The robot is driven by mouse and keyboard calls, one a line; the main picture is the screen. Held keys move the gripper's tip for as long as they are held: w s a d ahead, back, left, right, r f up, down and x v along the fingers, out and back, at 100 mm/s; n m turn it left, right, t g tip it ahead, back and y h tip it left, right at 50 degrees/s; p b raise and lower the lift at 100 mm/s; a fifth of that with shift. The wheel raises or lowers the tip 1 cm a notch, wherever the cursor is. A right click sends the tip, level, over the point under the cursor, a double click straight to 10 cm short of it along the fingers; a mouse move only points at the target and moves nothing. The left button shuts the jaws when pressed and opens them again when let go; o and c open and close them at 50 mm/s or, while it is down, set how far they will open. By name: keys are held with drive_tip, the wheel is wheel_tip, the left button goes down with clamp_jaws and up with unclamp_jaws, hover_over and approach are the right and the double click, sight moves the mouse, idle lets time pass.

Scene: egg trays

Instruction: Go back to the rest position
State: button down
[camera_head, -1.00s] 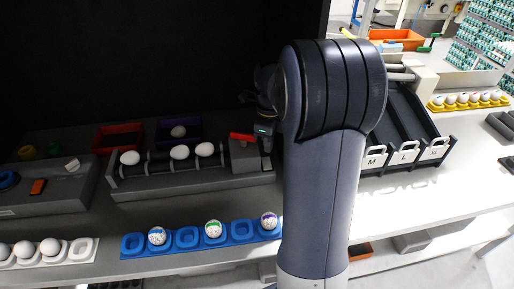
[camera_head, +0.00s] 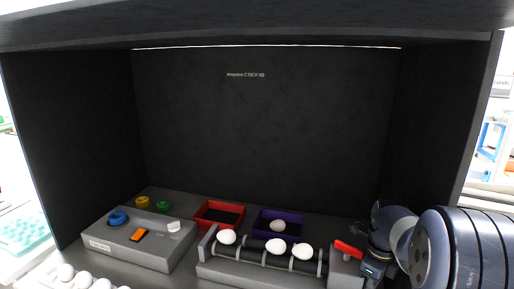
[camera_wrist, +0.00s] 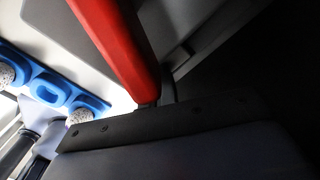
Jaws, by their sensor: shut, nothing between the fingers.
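My gripper (camera_head: 371,279) is at the lower right of the head view, beside the right end of the roller stand (camera_head: 262,275) and near its red handle (camera_head: 348,249). It is shut and empty; its fingertips are hardly visible at the bottom edge. In the wrist view the red handle (camera_wrist: 118,45) crosses the upper middle, close to the camera. Several white eggs, including one egg (camera_head: 276,246), lie on the rollers.
A dark booth wall (camera_head: 260,130) closes the back. A red bin (camera_head: 219,206) and a purple bin (camera_head: 262,216) holding an egg stand behind the rollers. A grey control box (camera_head: 140,246) is at left. The blue egg tray (camera_wrist: 48,88) shows in the wrist view.

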idle(0.3)
wheel_tip(320, 180, up, 7)
drive_tip(key=p, duration=0.6)
wheel_tip(320, 180, down, 8)
drive_tip(key=b, duration=0.6)
drive_tip(key=shift+r+b, duration=0.1)
drive_tip(key=shift+b, duration=0.25)
wheel_tip(320, 180, up, 11)
drive_tip(key=s+a+n+p, duration=0.1)
drive_tip(key=s+a+p, duration=0.1)
drive_tip(key=p, duration=0.6)
drive_tip(key=shift+s+a+n, duration=0.3)
drive_tip(key=shift+a+n, duration=0.05)
drive_tip(key=shift+n, duration=0.05)
drive_tip(key=shift+s+a, duration=0.1)
